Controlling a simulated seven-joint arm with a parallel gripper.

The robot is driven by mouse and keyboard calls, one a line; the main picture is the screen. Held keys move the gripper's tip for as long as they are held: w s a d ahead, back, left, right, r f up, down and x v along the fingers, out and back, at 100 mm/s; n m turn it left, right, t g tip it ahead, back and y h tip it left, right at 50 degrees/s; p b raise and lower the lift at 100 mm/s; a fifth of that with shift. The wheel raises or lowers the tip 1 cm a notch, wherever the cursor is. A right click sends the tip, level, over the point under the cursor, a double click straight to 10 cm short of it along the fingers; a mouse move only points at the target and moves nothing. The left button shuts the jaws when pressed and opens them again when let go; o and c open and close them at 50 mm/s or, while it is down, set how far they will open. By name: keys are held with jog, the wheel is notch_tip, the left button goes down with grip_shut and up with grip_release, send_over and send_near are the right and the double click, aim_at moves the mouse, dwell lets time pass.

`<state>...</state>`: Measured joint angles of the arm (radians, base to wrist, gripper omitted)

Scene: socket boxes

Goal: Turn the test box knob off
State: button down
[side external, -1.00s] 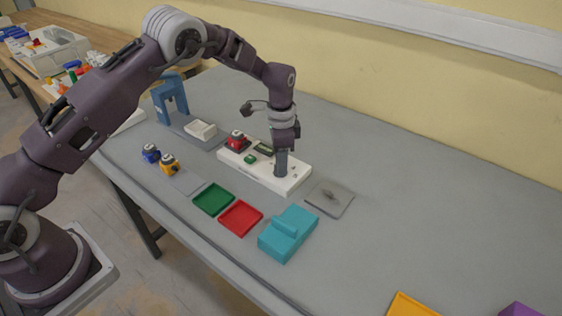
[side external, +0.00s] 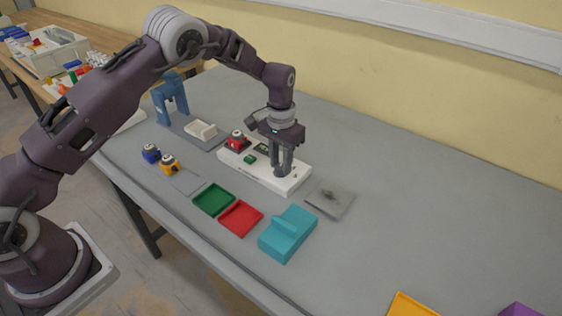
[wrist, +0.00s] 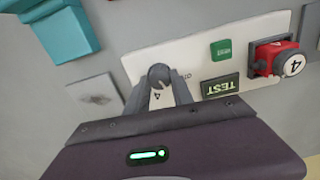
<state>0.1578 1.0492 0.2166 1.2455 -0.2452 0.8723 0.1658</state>
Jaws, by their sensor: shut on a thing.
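The white test box (side external: 256,174) lies on the grey table. In the wrist view the box (wrist: 192,56) shows a dark round knob (wrist: 159,75), a green button (wrist: 221,49) and a dark panel marked TEST (wrist: 220,86). My gripper (side external: 282,170) points straight down at the right part of the box. In the wrist view my gripper's fingers (wrist: 157,88) are shut on the knob, one on each side. The knob is hidden by the fingers in the side view.
Green (side external: 213,199) and red (side external: 240,217) trays and a teal block (side external: 288,234) lie in front of the box. A grey plate (side external: 331,201) is to its right. Blue (side external: 151,153) and yellow (side external: 169,164) pieces stand at left. The table's right side is mostly clear.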

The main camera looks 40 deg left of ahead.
aim_at(280, 166)
jog(key=n, duration=0.4)
jog(key=shift+n, duration=0.3)
jog(key=shift+a+n, duration=0.1)
jog(key=shift+n, duration=2.4)
jog(key=c, duration=1.1)
grip_release()
notch_tip(280, 166, up, 7)
jog(key=shift+r, duration=0.1)
